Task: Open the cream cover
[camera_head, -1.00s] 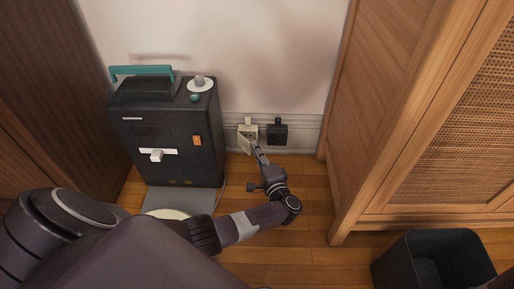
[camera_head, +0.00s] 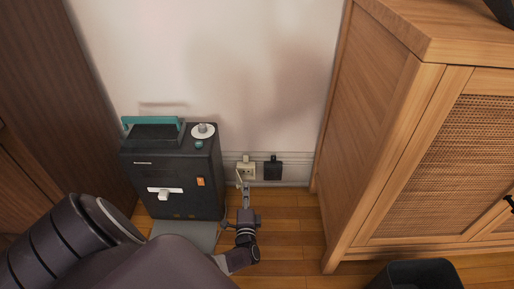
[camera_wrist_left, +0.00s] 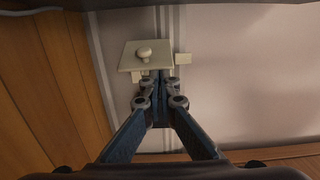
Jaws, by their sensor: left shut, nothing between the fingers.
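The cream cover (camera_wrist_left: 134,56) is a small square plate with a round knob, low on the wall. In the head view, the cream cover (camera_head: 239,178) shows as a thin flap at the lower left of its cream wall box (camera_head: 249,170), apparently swung out from it; its exact angle is unclear. My left gripper (camera_head: 242,186) reaches up to it from below. In the left wrist view, the gripper's fingertips (camera_wrist_left: 160,76) are together and empty, at the plate's lower right edge, away from the knob; contact is unclear. My right gripper is out of view.
A similar black wall box (camera_head: 273,167) sits just right. A dark machine with a teal handle (camera_head: 175,190) stands left, on a grey mat. A wooden cabinet (camera_head: 375,130) stands right, with a dark bin (camera_head: 418,274) before it. Some floor between is clear.

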